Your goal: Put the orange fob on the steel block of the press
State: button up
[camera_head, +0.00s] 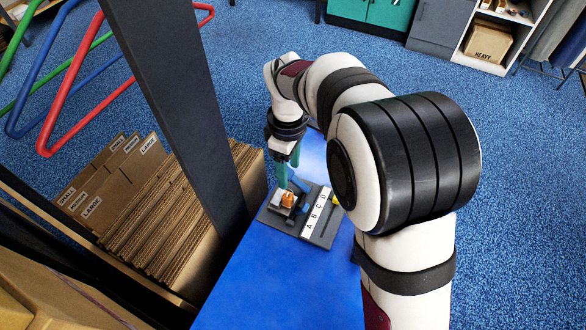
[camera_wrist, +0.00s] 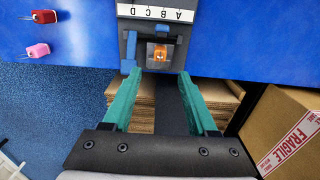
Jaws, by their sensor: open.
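The press (camera_head: 318,240) is a dark grey fixture on the blue table, with a white strip lettered A to D. Its light steel block (camera_head: 278,199) is at the near left of that strip. The orange fob (camera_head: 288,200) appears to rest on the block. In the wrist view the fob (camera_wrist: 159,54) shows within the pale square of the block (camera_wrist: 150,49). My gripper (camera_head: 287,174) has two green fingers and stands just above the fob. In the wrist view my gripper (camera_wrist: 160,74) is open and empty, its fingertips apart on either side, clear of the fob.
On the blue tabletop (camera_wrist: 75,40) a red fob (camera_wrist: 44,16) and a pink fob (camera_wrist: 38,51) lie left of the press in the wrist view. Cardboard sheets (camera_head: 175,225) stand beside the table, near a dark post (camera_head: 185,100). A carton (camera_wrist: 285,130) marked FRAGILE is at the right.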

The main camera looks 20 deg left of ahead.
jog(key=s+d+r+m, duration=0.35)
jog(key=d+m, duration=0.25)
jog(key=d, duration=0.2)
jog(key=s+d+r+m, duration=0.3)
jog(key=d+r+m, duration=0.2)
jog(key=d, duration=0.4)
jog(key=s+d+m+y, duration=0.1)
jog(key=s+d+m, duration=0.2)
jog(key=s+m, duration=0.3)
jog(key=s+d+f+m, duration=0.1)
jog(key=s+d+m, duration=0.3)
jog(key=s+m, duration=0.2)
jog(key=shift+s+d+f+m+y, duration=0.3)
jog(key=shift+s+y, duration=0.1)
jog(key=shift+s, duration=0.45)
